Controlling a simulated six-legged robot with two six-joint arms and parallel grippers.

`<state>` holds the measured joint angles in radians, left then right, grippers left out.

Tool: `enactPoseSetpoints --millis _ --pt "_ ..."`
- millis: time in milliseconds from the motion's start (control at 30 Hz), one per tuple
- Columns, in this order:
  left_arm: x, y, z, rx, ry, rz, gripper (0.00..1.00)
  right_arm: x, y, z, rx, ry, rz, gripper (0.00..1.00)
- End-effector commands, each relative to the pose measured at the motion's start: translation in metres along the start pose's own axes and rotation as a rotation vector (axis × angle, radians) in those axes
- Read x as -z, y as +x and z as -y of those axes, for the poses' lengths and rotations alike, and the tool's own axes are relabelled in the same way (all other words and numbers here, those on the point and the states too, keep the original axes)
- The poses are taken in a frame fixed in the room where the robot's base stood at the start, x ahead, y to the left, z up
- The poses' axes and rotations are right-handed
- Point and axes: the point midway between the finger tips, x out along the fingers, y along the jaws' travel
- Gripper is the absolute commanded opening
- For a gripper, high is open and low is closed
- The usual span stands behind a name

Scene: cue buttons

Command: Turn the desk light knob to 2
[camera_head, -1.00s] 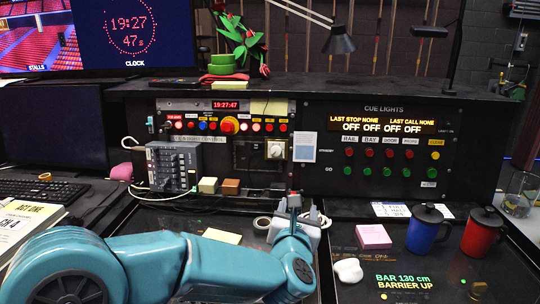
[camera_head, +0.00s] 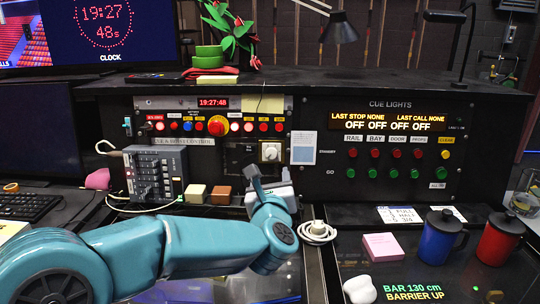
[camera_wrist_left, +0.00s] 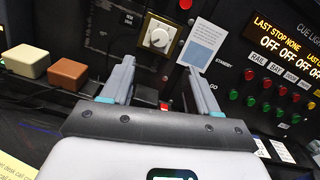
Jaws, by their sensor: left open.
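The desk light knob (camera_head: 270,152) is a white dial on a pale square plate, low on the control panel, left of a white and blue printed card (camera_head: 304,148). It also shows in the left wrist view (camera_wrist_left: 158,37), above and between the fingers. My left gripper (camera_head: 268,179) is just below the knob in the head view, apart from it. In the left wrist view the gripper (camera_wrist_left: 152,82) has its two grey fingers spread, with nothing between them. The numbers around the dial are too small to read. My right gripper is not in view.
Cream (camera_head: 195,193) and brown (camera_head: 221,195) blocks sit left of my gripper, beside a grey mixer (camera_head: 155,173). A coiled white cable (camera_head: 318,232) lies right of it. Cue light buttons (camera_head: 397,155) are to the right. Blue (camera_head: 437,238) and red (camera_head: 497,240) mugs stand at far right.

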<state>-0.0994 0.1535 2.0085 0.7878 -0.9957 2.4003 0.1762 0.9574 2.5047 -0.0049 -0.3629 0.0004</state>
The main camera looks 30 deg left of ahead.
Motion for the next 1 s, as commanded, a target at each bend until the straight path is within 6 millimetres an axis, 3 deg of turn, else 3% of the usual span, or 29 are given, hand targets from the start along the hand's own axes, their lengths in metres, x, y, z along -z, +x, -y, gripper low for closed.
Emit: enactPoseSetpoints --millis 200,433,600,900,1000 --pt "-0.002 0.054 -0.001 -0.003 0.002 -0.001 0.6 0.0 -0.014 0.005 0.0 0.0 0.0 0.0" --pt "-0.002 0.097 -0.002 -0.001 0.002 -0.001 0.6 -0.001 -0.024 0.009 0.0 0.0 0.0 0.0" --pt "-0.001 0.112 -0.003 0.0 0.002 -0.001 0.6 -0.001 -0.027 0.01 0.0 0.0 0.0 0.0" --pt "0.0 0.115 -0.003 0.0 0.002 -0.001 0.6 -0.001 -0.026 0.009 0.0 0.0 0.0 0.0" --pt "0.0 0.115 -0.003 0.0 0.002 -0.001 0.27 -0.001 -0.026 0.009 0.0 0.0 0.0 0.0"
